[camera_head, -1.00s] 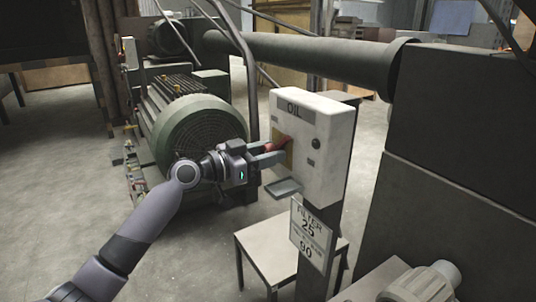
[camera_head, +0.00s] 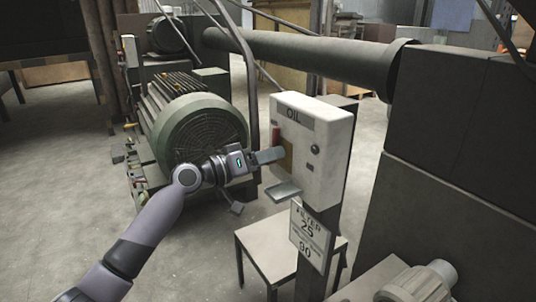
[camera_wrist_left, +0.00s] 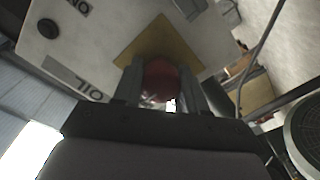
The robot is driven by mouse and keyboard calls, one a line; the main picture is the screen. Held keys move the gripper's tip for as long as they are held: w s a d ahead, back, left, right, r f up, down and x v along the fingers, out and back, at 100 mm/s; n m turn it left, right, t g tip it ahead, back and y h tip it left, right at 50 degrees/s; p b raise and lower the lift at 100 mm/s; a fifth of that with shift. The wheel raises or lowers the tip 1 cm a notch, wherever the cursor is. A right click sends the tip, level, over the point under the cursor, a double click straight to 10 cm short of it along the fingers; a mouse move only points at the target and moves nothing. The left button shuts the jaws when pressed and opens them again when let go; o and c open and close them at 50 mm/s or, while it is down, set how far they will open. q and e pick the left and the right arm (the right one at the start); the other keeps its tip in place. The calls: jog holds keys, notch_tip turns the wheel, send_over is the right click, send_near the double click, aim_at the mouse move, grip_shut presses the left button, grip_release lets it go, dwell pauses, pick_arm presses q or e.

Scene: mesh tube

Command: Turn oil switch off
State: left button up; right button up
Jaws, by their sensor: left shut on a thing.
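A white switch box labelled OIL (camera_head: 325,150) stands on a dark post in the head view. Its red switch handle (camera_head: 276,135) shows upright on the left face, in front of a yellow plate (camera_head: 287,153). My left gripper (camera_head: 272,155) is at that face, just below the visible red part. In the left wrist view the rounded red handle (camera_wrist_left: 160,80) sits between the two fingers (camera_wrist_left: 162,88), with the yellow plate (camera_wrist_left: 152,45) behind it. The gripper is shut on the handle. The fingers partly hide the handle. My right gripper is not in view.
A grey flap (camera_head: 283,190) juts out below the box. A sign reading FILTER (camera_head: 312,236) hangs on the post. A small table (camera_head: 270,245) stands below. A large green motor (camera_head: 200,130) is behind my left arm. A big dark cabinet (camera_head: 450,160) fills the right.

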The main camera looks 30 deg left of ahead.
pick_arm(q)
jog(key=shift+f, duration=0.1)
dwell(0.4)
jog(key=o, duration=1)
jog(key=shift+o, duration=0.3)
jog(key=shift+s, duration=0.1)
jog(key=b+v, duration=0.1)
jog(key=v, duration=0.6)
